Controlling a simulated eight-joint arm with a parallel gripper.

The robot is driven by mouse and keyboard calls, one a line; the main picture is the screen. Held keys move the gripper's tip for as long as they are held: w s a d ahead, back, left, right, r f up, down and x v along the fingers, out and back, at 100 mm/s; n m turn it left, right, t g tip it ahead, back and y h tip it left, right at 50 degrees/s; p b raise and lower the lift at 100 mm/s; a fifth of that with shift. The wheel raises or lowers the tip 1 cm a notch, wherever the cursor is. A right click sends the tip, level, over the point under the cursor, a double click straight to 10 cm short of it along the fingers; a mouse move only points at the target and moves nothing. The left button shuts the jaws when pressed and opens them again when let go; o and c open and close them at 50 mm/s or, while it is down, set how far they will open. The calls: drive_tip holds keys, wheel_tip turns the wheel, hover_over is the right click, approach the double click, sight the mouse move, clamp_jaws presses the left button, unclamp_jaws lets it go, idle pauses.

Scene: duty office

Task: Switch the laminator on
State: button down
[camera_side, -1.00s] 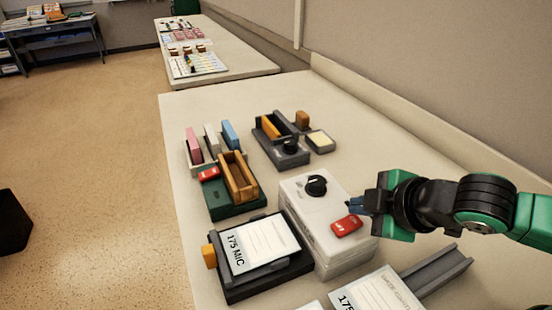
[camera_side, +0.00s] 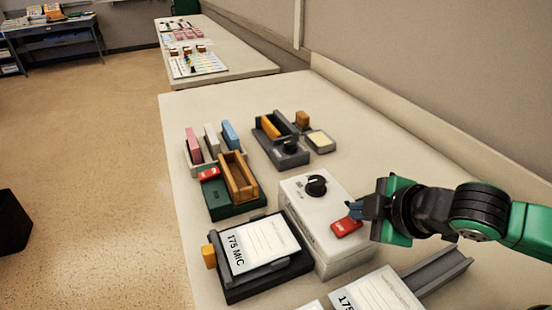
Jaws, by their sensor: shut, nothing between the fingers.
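The laminator appears to be the white box (camera_side: 340,257) in the middle of the table; no name can be read on it. On its top are a black round knob (camera_side: 316,185) and a red rocker switch (camera_side: 346,227). My gripper (camera_side: 353,210) is shut and empty, with its blue fingertips just beside the upper right end of the red switch. Whether the fingertips touch the switch cannot be told. Small lettering on the switch is too small to read.
A dark tray (camera_side: 264,283) holding a card marked 175 MIC stands left of the white box. A green box (camera_side: 223,209) with another red switch (camera_side: 209,174) and a dark grey device (camera_side: 290,159) stand behind. A grey channel (camera_side: 437,273) lies at the right front.

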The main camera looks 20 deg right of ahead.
sight(352, 227)
drive_tip(key=shift+f, duration=0.2)
idle(0.5)
drive_tip(key=shift+r, duration=0.75)
drive_tip(key=shift+a, duration=0.1)
drive_tip(key=shift+a+r, duration=0.2)
drive_tip(key=shift+r, duration=1.05)
drive_tip(key=shift+a+r, duration=0.2)
drive_tip(key=shift+r, duration=1.05)
drive_tip(key=d+f+m+g, duration=0.1)
drive_tip(key=d+m, duration=0.9)
drive_tip(key=m, duration=0.2)
drive_tip(key=shift+w+d+f+g, duration=0.3)
drive_tip(key=shift+d+f+g, duration=0.1)
